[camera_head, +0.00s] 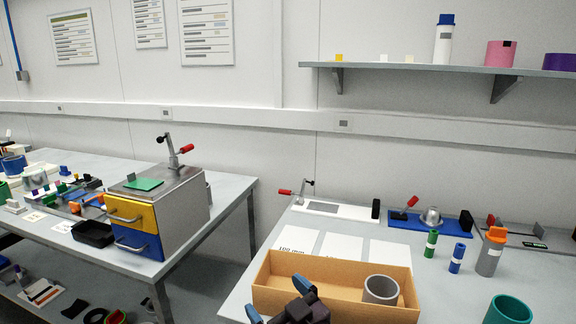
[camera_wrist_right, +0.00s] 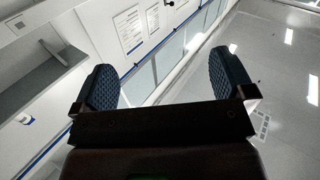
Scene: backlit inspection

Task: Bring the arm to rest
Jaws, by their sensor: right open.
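My right gripper (camera_head: 280,303) shows at the bottom of the head view, in front of the cardboard box. Its blue fingers stand apart and hold nothing. In the right wrist view the same gripper (camera_wrist_right: 172,85) has its two blue ribbed pads wide apart, with only the wall, shelf and floor behind them. My left gripper does not show in either view.
An open cardboard box (camera_head: 333,300) with a grey ring (camera_head: 381,290) stands on the right table (camera_head: 454,293). Green and blue cylinders (camera_head: 457,258) and a teal cup (camera_head: 508,309) stand to its right. A left table holds a yellow-and-blue drawer unit (camera_head: 181,215). A floor gap separates the tables.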

